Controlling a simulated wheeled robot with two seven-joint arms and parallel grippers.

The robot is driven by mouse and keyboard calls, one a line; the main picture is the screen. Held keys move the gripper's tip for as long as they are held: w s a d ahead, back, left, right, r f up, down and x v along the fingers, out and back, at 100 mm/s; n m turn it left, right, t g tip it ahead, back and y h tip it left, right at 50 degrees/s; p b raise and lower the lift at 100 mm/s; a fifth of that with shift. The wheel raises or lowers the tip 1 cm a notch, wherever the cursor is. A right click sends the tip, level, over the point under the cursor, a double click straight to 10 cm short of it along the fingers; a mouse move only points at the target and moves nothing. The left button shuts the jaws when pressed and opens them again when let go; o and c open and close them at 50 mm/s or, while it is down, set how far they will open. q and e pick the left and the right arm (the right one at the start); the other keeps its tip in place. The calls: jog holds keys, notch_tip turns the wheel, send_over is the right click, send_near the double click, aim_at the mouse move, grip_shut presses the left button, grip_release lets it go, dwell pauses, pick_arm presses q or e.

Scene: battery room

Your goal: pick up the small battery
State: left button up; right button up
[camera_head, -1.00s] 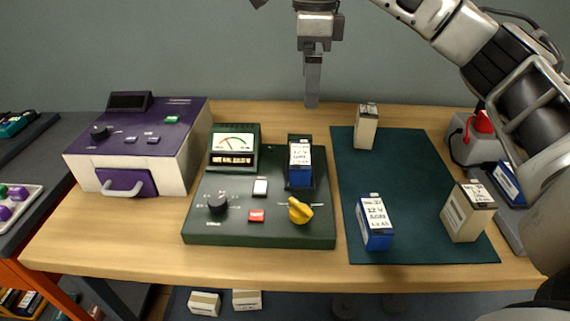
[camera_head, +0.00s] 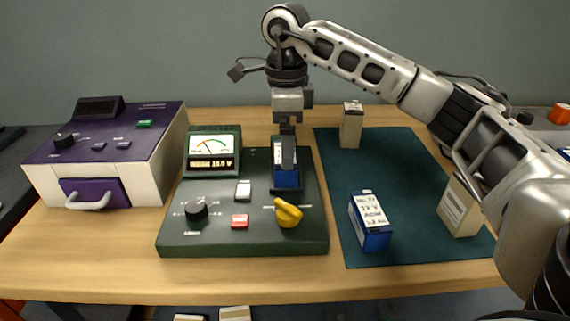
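A small blue battery with a white label (camera_head: 287,178) stands upright in the dark slot of the green tester (camera_head: 180,243). My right gripper (camera_head: 288,168) points straight down at this battery, its fingers in front of the label and hiding part of it. The fingers are seen edge-on, so I cannot tell whether they are apart or touch the battery. Another blue battery marked 12 V (camera_head: 371,222) stands on the dark green mat (camera_head: 400,256). A small cream battery (camera_head: 351,125) stands at the mat's back. A larger cream battery (camera_head: 460,208) is partly behind my arm. My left gripper is out of view.
A purple and white box with a handle (camera_head: 110,150) stands at the left of the wooden table (camera_head: 90,262). A yellow knob (camera_head: 288,213) sits just in front of the slot. The mat's middle is clear. My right arm crosses above its right side.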

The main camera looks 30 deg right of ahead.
aim_at(283, 179)
jog(key=f, duration=0.5)
jog(key=shift+w, duration=0.2)
jog(key=shift+r, duration=0.15)
jog(key=c, duration=1.3)
